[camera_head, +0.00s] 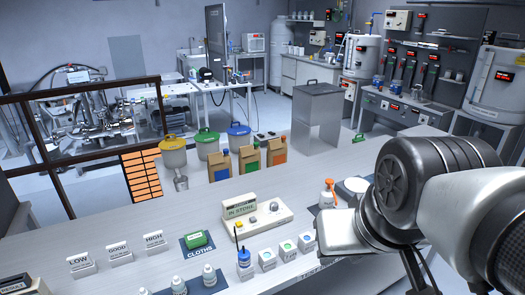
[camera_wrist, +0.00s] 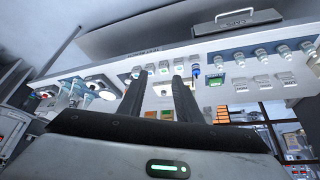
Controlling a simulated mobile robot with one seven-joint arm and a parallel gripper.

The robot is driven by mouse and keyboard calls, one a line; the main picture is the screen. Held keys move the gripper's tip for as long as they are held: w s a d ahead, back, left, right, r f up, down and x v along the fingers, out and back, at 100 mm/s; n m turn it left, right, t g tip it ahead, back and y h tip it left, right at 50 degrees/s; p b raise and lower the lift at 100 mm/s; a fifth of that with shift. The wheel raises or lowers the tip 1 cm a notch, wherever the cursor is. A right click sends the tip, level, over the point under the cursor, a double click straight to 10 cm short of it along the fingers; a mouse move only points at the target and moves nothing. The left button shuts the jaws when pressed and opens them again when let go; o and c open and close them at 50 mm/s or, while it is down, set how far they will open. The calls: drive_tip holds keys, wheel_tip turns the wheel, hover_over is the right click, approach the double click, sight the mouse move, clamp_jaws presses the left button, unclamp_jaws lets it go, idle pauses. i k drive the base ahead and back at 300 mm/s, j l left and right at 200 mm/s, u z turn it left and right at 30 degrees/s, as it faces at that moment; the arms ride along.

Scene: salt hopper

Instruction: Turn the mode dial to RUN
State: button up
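A pale control box (camera_head: 262,219) stands on the long bench in the head view, with an "IN STORE" sign (camera_head: 240,207) at its back left. A small dark knob (camera_head: 273,206) and a light button-like part (camera_head: 253,219) sit on its top. I cannot read a RUN mark or tell for sure which part is the mode dial. In the wrist view my gripper (camera_wrist: 158,78) shows two dark fingers spread apart with nothing held between them. The bench lies beyond the fingertips, apart from them.
Several labelled bottles and jars, such as a blue-capped bottle (camera_head: 244,258), stand in front of the box. An orange-topped spray bottle (camera_head: 328,194) stands to its right. Paper bags (camera_head: 250,157) and lidded tubs (camera_head: 207,143) line the far side.

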sight(273, 206)
drive_tip(key=i+l, duration=0.15)
drive_tip(key=l, duration=0.15)
drive_tip(key=i+l+u, duration=0.15)
drive_tip(key=l, duration=0.2)
drive_tip(key=i+l, duration=0.2)
drive_tip(key=l, duration=0.15)
drive_tip(key=i+l+u, duration=0.15)
drive_tip(key=l, duration=0.15)
drive_tip(key=i+l, duration=0.1)
drive_tip(key=l, duration=0.3)
drive_tip(key=i+j+u, duration=0.05)
